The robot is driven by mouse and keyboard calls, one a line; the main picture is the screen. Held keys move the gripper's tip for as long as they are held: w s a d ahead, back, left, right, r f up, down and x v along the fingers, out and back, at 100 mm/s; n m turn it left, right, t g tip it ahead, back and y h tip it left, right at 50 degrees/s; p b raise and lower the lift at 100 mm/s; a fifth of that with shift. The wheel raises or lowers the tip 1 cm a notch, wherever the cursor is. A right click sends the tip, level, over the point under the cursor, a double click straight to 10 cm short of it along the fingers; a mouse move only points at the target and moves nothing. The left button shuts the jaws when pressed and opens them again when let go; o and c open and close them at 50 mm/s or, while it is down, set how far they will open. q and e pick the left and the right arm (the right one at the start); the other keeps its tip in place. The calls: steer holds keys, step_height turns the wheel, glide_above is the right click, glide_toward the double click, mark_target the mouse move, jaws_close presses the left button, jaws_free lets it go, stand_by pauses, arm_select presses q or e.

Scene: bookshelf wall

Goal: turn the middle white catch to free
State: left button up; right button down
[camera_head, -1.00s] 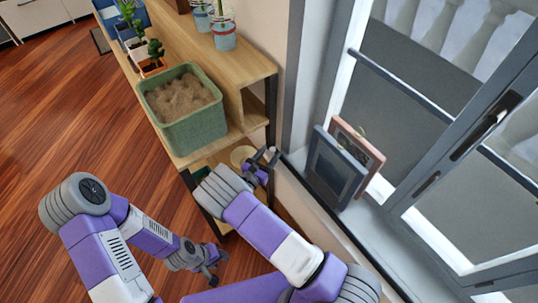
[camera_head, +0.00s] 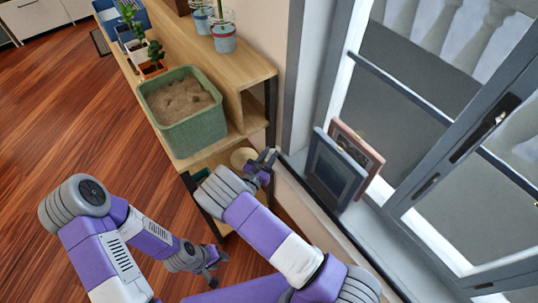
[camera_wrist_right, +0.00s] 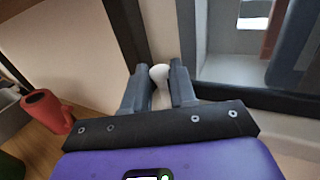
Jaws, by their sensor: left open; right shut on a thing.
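A small rounded white catch (camera_wrist_right: 159,75) shows in the right wrist view, between the two grey fingertips of my right gripper (camera_wrist_right: 157,68). The gripper is shut on it. Only its near end shows, and I cannot tell which catch of a row it is. In the head view my right gripper (camera_head: 268,160) is by the wall strip between the shelf and the window, and the catch is too small or hidden to make out there. My left gripper (camera_head: 208,273) is open and empty, low over the floor.
A wooden shelf (camera_head: 250,72) bears a green bin (camera_head: 186,112) of sand-like stuff, plants and jars. Two picture frames (camera_head: 333,168) stand on the sill by the window (camera_head: 455,150), right of my right gripper. A red object (camera_wrist_right: 46,110) lies left in the wrist view.

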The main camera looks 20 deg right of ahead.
steer(key=n+t+y+p, duration=0.1)
steer(key=n+y+p, duration=0.1)
steer(key=n+t+y+p, duration=0.2)
steer(key=y, duration=0.1)
steer(key=d+n+t+y+p, duration=0.1)
steer(key=y+p, duration=0.1)
steer(key=shift+s+d+r+n+t+y+p, duration=0.1)
steer(key=shift+s+n+t+y+p, duration=0.2)
steer(key=shift+s+n+y, duration=0.1)
steer(key=shift+d+n+t+y+p, duration=0.15)
steer(key=shift+n+y+p, duration=0.55)
steer(key=shift+y, duration=0.4)
steer(key=shift+d+n+t+y+p, duration=0.15)
steer(key=shift+n+y+p, duration=0.55)
steer(key=shift+y, duration=0.4)
steer(key=shift+a+f, duration=0.1)
steer(key=shift+f, duration=0.1)
steer(key=c, duration=1)
jaws_free()
steer(key=shift+o, duration=0.3)
steer(key=shift+r, duration=0.1)
